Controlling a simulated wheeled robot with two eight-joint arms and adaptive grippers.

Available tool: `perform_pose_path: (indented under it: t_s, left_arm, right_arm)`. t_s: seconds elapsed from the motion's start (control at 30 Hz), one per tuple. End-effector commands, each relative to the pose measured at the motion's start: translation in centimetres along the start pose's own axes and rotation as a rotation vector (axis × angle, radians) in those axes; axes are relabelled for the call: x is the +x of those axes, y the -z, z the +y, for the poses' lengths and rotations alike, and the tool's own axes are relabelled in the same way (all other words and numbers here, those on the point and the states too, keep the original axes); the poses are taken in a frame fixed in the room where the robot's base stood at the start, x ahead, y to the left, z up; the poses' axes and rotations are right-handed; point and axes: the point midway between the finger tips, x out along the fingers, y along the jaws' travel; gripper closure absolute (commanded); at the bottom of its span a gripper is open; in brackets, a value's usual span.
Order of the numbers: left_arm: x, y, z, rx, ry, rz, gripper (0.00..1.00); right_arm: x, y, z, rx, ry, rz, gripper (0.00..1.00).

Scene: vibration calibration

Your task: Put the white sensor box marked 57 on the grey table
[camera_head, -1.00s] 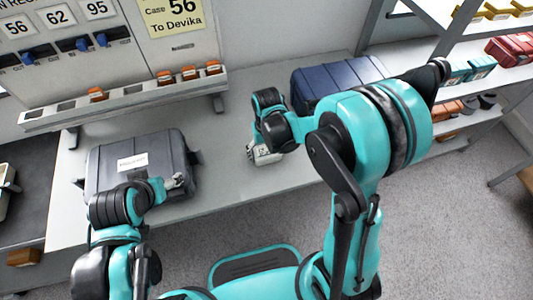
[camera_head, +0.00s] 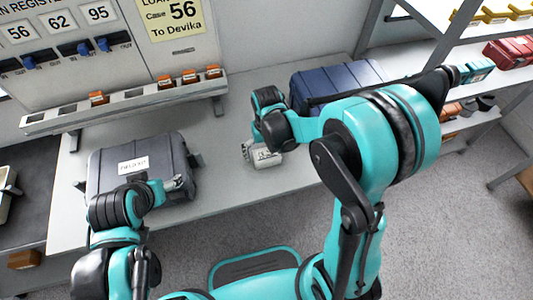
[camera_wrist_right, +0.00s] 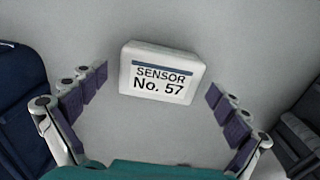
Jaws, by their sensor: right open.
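The white sensor box marked 57 (camera_wrist_right: 160,73) lies label up on the grey table (camera_head: 235,180). In the head view the box (camera_head: 265,156) shows just below my right gripper, partly hidden by it. My right gripper (camera_wrist_right: 156,86) is open and empty. Its fingers stand apart in the right wrist view, with the box between and slightly beyond their tips, touching neither. My left gripper (camera_head: 178,184) is over the front right part of a dark grey case; its fingers are too small to read.
The dark grey case (camera_head: 112,163) stands left on the table and a dark blue case (camera_head: 330,78) stands behind my right arm. A register board with a slotted ledge (camera_head: 130,103) is at the back left. A shelf with coloured boxes (camera_head: 505,55) is at right.

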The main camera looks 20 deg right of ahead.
Motion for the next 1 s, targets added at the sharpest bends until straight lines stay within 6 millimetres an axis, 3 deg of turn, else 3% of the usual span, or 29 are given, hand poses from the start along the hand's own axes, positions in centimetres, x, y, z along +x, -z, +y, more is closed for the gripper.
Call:
perform_pose_path:
  t_s: [0.1,0.3,0.63,0.77,1.0]
  left_arm:
    - [-1.3,0.9,0.0,0.0,0.0,0.0,0.28]
    - [-2.6,1.8,0.0,0.0,0.0,0.0,0.28]
    - [-3.2,2.3,0.0,0.0,0.0,0.0,0.28]
    - [-3.2,2.3,0.0,0.0,0.0,0.0,0.28]
    - [-3.2,2.3,0.0,0.0,0.0,0.0,0.28]
  right_arm:
    - [-3.2,0.0,0.0,0.0,0.0,0.0,0.01]
    - [-7.5,0.0,0.0,0.0,0.0,0.0,0.01]
    - [-10.8,-0.5,0.2,0.002,0.002,0.022,0.01]
    - [-12.9,-2.0,1.0,0.008,0.006,0.106,0.01]
    - [-16.8,-6.6,3.0,0.022,0.006,0.358,0.01]
